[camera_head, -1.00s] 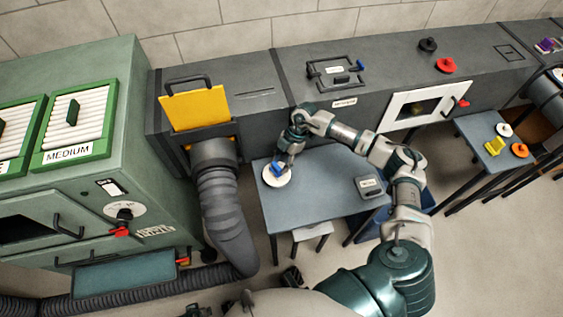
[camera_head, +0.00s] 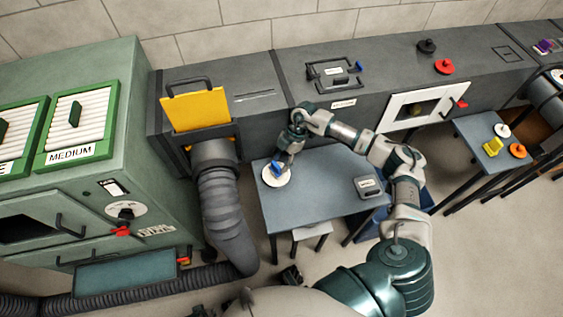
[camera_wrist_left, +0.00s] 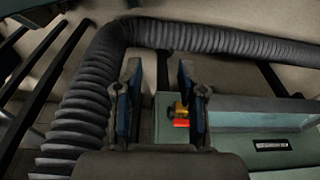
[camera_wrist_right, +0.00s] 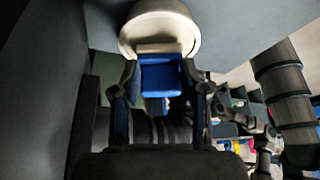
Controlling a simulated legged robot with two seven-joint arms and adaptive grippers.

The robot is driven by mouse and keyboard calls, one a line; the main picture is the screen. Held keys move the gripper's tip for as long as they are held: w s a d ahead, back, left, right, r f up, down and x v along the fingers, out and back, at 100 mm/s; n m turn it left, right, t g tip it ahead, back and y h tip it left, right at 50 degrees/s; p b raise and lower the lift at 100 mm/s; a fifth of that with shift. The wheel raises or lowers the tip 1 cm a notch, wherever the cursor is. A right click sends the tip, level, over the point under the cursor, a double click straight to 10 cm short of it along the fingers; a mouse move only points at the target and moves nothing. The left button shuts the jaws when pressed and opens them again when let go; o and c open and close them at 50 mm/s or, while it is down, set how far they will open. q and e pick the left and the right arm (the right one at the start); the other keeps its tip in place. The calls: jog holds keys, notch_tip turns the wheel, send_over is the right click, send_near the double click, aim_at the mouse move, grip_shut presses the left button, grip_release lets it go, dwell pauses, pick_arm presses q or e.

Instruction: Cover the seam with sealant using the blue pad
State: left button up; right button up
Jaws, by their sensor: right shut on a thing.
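My right gripper (camera_head: 287,155) is shut on the blue pad (camera_head: 277,168), at the left end of the blue-grey table. The pad is at the round white dish (camera_head: 278,176); I cannot tell whether they touch. In the right wrist view, the pad (camera_wrist_right: 161,78) sits between the fingers, with the dish (camera_wrist_right: 160,27) just beyond it. No sealant can be made out. A joint between duct sections (camera_head: 277,77) shows behind the table; I cannot tell whether it is the seam. My left gripper (camera_wrist_left: 158,100) is open and empty in the left wrist view.
The table (camera_head: 318,200) also bears a small grey labelled box (camera_head: 368,187). A ribbed grey hose (camera_head: 224,205) hangs left of the table, beside the green cabinet (camera_head: 100,180). The table's middle is clear.

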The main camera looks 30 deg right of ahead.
aim_at(276, 164)
jog(key=shift+r+p, duration=0.55)
jog(key=shift+r, duration=0.25)
jog(key=shift+r+p, duration=1.55)
jog(key=shift+r, duration=0.05)
pick_arm(q)
jog(key=s+a+f+p, duration=0.1)
jog(key=s+f, duration=0.8)
jog(key=f, duration=0.2)
jog(key=shift+s+a+g, duration=0.2)
jog(key=shift+a+g, duration=0.1)
pick_arm(e)
jog(key=shift+r, duration=0.65)
